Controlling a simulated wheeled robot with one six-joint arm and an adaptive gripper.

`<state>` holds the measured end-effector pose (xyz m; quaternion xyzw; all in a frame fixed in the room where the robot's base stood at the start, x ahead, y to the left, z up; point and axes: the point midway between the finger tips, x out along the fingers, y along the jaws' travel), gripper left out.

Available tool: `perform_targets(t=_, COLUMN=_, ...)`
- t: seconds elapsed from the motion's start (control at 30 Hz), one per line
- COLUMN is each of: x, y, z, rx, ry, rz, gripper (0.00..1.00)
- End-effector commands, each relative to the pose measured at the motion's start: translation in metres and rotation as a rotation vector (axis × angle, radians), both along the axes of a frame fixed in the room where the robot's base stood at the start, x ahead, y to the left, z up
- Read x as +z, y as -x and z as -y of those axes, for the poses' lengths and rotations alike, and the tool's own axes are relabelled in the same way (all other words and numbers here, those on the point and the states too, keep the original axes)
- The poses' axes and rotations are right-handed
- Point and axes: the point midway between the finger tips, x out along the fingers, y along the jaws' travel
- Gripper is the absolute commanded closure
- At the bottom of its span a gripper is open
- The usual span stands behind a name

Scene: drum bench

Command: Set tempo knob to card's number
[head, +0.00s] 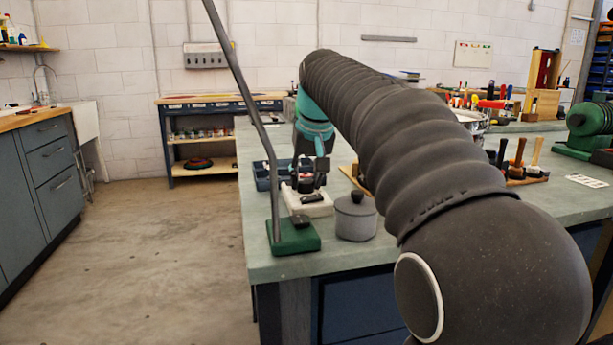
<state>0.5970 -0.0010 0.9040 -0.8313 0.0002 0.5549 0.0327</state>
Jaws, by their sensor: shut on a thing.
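My gripper (307,181) points down at a small white box (318,209) near the front left corner of the bench. Its dark fingers are shut low over the box's top, on what looks like the tempo knob; the fingers hide the knob, so its pointer and scale cannot be read. A small dark piece lies on top of the box, in front of the fingers. A white card-like sheet (586,181) lies flat at the right of the bench; its marks are too small to read, and I cannot tell if it is the task's card.
A green base (293,238) with a tall slanting grey rod stands just in front of the box. A grey lidded pot (355,217) stands to its right. A blue tray (264,178) is behind. My arm hides much of the bench (380,255).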

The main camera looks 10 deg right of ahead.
Motion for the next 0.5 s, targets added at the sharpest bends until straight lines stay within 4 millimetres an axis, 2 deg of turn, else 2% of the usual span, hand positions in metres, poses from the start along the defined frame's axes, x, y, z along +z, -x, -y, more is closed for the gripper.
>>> perform_targets(t=0.03, x=-0.0001, y=-0.0001, z=0.0002, rx=0.000, ry=0.000, rz=0.001, gripper=0.62)
perform_targets(t=0.1, x=-0.0001, y=-0.0001, z=0.0002, rx=-0.001, ry=0.001, rz=0.001, gripper=0.44)
perform_targets(t=0.13, x=-0.0001, y=-0.0001, z=0.0001, rx=-0.001, ry=0.001, rz=0.001, gripper=0.39)
perform_targets(t=0.5, x=0.0032, y=0.0010, z=0.0002, rx=-0.001, ry=0.001, rz=0.001, gripper=0.39)
